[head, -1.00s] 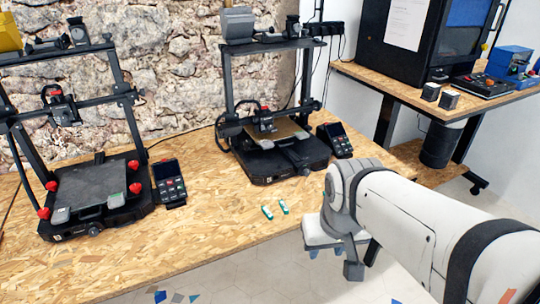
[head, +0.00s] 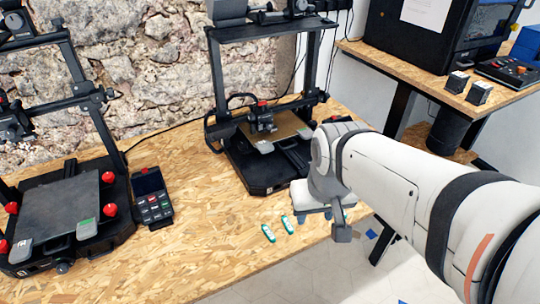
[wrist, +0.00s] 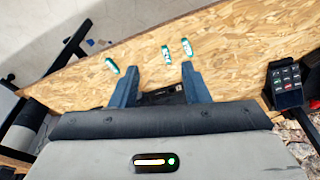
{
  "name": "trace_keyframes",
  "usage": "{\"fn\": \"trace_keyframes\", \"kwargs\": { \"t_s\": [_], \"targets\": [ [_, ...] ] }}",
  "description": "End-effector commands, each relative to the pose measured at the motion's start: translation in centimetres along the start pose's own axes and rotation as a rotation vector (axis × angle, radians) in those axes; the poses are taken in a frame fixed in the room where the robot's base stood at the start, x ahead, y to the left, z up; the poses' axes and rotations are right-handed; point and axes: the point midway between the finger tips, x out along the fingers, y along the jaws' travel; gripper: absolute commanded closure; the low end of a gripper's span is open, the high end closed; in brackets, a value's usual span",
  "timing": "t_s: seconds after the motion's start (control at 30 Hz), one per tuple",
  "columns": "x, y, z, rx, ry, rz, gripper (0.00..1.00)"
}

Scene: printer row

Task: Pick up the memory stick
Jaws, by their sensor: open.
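Small teal-and-white sticks lie on the wooden table. Two lie side by side in the head view, a left one (head: 268,233) and a right one (head: 287,224). The wrist view shows three: one at the left (wrist: 111,65), one in the middle (wrist: 166,54) and one at the right (wrist: 187,48). The third is not visible in the head view, where my arm covers part of the table. I cannot tell which is the memory stick. My gripper (wrist: 159,76) is open and empty, its fingers apart, with the sticks beyond its fingertips. In the head view my arm partly hides it.
A 3D printer (head: 262,165) stands behind the sticks. Another printer (head: 68,215) with a keypad unit (head: 152,197) stands at the left. The table's front edge is close to the sticks. A side table (head: 420,75) stands at the right. The wood (head: 205,235) left of the sticks is clear.

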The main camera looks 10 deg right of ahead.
Motion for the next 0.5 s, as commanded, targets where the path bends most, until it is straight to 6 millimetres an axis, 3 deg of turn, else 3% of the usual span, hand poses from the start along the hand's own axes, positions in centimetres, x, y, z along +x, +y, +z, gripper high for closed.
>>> {"fn": "trace_keyframes", "kwargs": {
  "t_s": [0.17, 0.27, 0.5],
  "targets": [
    [2.1, -0.5, -1.5, -0.029, -0.032, -0.002, 0.56],
    [4.7, -0.6, -3.4, -0.061, -0.069, -0.004, 0.56],
    [12.8, -0.6, -7.9, -0.147, -0.162, -0.014, 0.56]
  ]
}}
